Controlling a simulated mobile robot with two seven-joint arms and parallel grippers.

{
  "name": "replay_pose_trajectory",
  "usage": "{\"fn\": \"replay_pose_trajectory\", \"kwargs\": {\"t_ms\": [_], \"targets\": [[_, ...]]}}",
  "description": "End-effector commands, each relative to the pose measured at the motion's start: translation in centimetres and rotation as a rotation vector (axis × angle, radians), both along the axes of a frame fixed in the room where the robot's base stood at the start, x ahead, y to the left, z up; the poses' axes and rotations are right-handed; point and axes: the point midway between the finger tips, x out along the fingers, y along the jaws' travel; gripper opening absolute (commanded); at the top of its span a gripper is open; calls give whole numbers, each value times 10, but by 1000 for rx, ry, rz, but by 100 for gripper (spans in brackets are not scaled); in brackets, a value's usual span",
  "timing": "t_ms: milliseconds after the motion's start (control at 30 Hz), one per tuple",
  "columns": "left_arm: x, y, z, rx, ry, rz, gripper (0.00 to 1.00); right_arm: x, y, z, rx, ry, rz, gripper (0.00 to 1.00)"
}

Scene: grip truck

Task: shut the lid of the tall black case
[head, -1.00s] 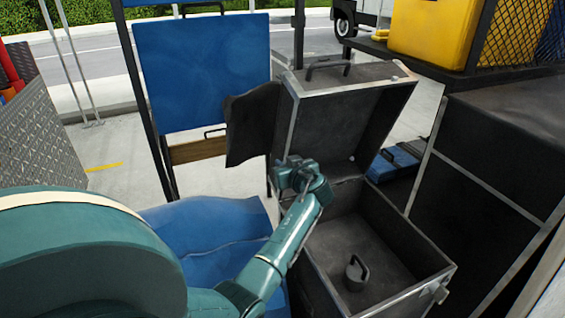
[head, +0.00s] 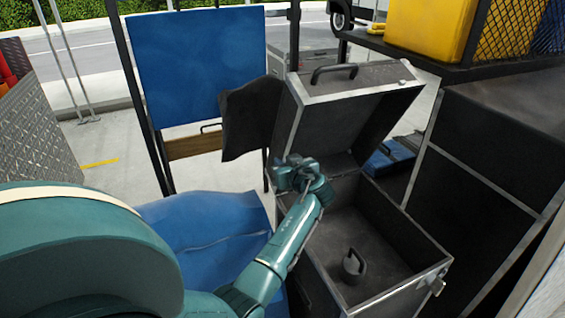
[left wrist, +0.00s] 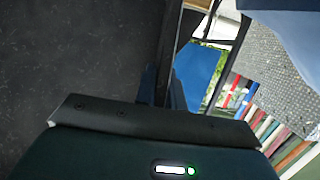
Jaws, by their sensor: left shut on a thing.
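The lid has metal edging and a black handle on top. My left gripper (head: 290,166) is at the lid's left side, low down, and is shut on the lid's edge. In the left wrist view, the fingers (left wrist: 164,90) are on either side of the lid's edge, with the dark lid (left wrist: 75,60) filling the left. My fingertips are small in the head view. My right gripper is not in view.
A dark handled object (head: 353,264) lies inside the case. A black cabinet (head: 480,165) stands close on the right.

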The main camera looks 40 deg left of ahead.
Motion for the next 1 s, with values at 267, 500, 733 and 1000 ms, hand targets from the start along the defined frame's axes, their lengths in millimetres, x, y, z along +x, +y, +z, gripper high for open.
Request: {"fn": "replay_pose_trajectory", "kwargs": {"t_ms": [267,500,733,1000], "targets": [[-5,-12,-6,-6,2,-1,0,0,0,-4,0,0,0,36],[-9,-20,-10,-6,4,-2,0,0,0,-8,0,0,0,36],[-13,-27,-13,-6,3,-2,0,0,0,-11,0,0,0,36],[-14,-28,-12,-5,3,-1,0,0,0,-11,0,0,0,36]]}}
